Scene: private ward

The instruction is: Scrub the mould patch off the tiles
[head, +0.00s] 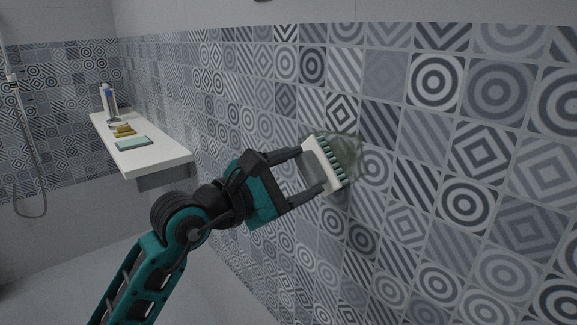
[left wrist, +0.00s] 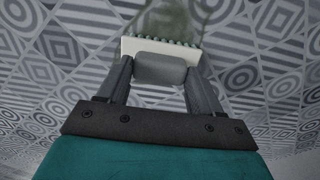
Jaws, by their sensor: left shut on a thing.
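My left gripper (head: 308,170) is shut on a scrubbing brush (head: 322,166) with a pale back and green bristles. The bristles face the patterned wall tiles (head: 437,160). The greenish mould patch (head: 346,152) shows on the tiles just past the bristles and is partly hidden by the brush. In the left wrist view the brush (left wrist: 133,47) sits between the fingers by its grey grip (left wrist: 160,69), with the green patch (left wrist: 172,20) beyond it. The bristles are at or very near the tiles; I cannot tell if they touch. My right gripper is not in view.
A white shelf (head: 158,158) stands out from the wall at left. It bears a bottle (head: 109,101), a yellow item (head: 124,129) and a green flat cloth or pad (head: 133,143). A shower hose (head: 30,150) hangs at far left. The tiled wall to the right is clear.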

